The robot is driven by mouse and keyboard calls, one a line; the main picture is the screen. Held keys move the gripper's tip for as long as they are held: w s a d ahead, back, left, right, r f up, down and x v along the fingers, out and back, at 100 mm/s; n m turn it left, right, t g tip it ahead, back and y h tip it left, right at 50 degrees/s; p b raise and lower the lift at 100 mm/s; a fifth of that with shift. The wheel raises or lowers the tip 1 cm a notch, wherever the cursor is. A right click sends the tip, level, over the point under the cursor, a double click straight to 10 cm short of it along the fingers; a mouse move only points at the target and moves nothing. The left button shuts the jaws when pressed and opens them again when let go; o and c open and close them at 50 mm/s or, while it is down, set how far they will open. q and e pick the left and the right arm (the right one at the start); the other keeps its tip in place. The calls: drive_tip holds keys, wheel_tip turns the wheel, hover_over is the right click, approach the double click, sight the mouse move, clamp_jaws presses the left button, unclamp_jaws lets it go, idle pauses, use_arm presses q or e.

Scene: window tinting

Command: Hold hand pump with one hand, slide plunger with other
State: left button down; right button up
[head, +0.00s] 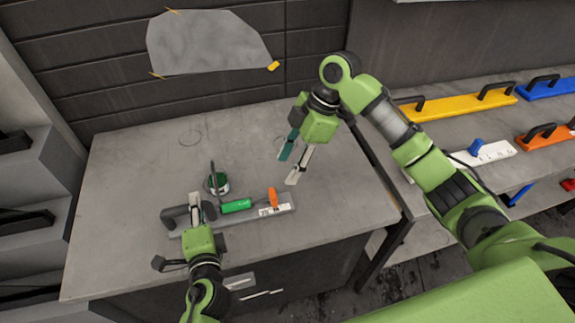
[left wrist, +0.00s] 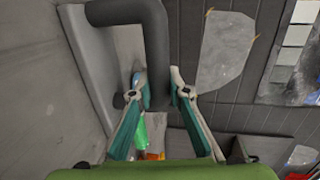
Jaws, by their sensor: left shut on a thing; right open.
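The hand pump lies on the workbench in the head view, a long grey bar (head: 245,221) with a dark grey handle (head: 172,216) at its left end, a green cylinder (head: 236,206) and an orange part (head: 273,198) toward its right. My left gripper (head: 195,204) is shut on the dark handle. In the left wrist view, the bent handle (left wrist: 155,40) runs down between the fingertips of my left gripper (left wrist: 158,78). The green cylinder is partly hidden there behind a finger. My right gripper (head: 287,167) is open and empty, above and behind the pump's right end. Which part is the plunger is unclear.
A dark green can (head: 219,184) with a stick in it stands just behind the pump. The workbench (head: 130,165) is otherwise mostly clear. A shelf at the right holds a yellow bar (head: 455,103), a white bar (head: 490,153) and an orange bar (head: 545,135).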

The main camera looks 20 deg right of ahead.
use_arm(q)
drive_tip(key=shift+r, duration=0.1)
drive_tip(key=c, duration=1.8)
unclamp_jaws()
drive_tip(key=shift+c, duration=0.2)
drive_tip(key=o, duration=0.5)
drive_tip(key=shift+s+d+r, duration=0.1)
drive_tip(key=shift+s+r, duration=0.05)
drive_tip(key=shift+s, duration=0.85)
drive_tip(key=shift+s+d+r, duration=0.1)
drive_tip(key=shift+s+r, duration=0.1)
drive_tip(key=shift+s, duration=0.75)
drive_tip(key=shift+s+r, duration=0.15)
drive_tip(key=shift+s, duration=0.85)
drive_tip(key=shift+r, duration=3)
